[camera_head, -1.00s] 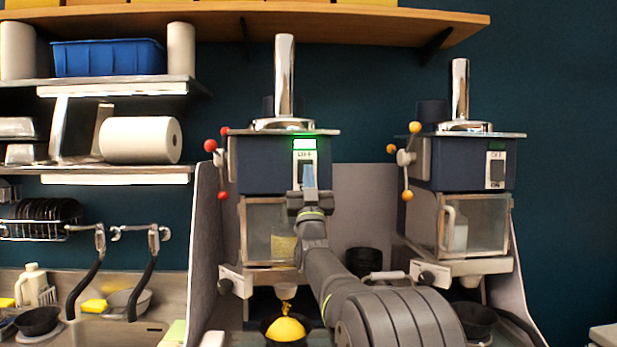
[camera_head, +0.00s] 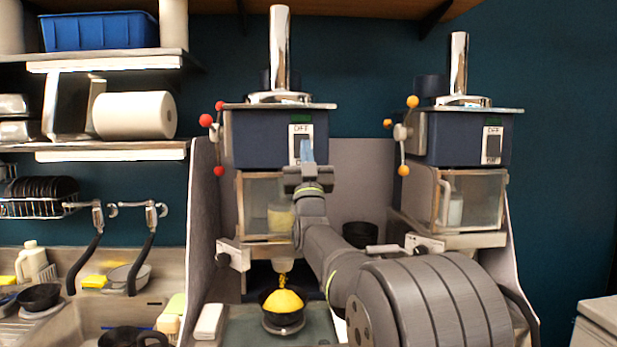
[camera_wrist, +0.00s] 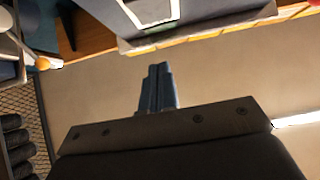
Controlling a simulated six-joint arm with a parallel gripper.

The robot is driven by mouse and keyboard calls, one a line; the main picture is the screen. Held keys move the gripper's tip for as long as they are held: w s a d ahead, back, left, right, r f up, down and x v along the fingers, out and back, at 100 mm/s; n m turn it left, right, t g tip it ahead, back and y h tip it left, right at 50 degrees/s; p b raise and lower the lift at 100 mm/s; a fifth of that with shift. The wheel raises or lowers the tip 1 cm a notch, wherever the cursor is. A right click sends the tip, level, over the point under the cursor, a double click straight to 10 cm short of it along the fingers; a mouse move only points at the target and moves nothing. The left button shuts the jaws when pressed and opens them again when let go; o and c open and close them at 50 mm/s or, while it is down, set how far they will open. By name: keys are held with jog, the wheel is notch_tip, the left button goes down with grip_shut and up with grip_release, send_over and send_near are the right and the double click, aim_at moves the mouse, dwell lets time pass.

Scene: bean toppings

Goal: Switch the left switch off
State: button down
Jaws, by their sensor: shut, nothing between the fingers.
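The left switch (camera_head: 300,130) is a white plate on the front of the left machine's dark blue box (camera_head: 262,138). Its label appears to read OFF, and the indicator above it is dark green and unlit. My gripper (camera_head: 306,142) is shut and empty, with its bluish fingertips in front of the plate's lower part, hiding the rocker. I cannot tell whether they touch it. In the wrist view the closed fingers (camera_wrist: 157,72) point up toward a dark box with a white-edged plate, cut off at the top.
A bowl with a yellow heap (camera_head: 284,301) stands under the left machine's spout. A lever with red balls (camera_head: 206,120) is left of the box. The right machine (camera_head: 458,138) has its own switch (camera_head: 492,145). A grey partition (camera_head: 204,230) stands at the left.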

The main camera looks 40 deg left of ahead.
jog(key=s+d+r+v, duration=0.1)
jog(key=v, duration=0.7)
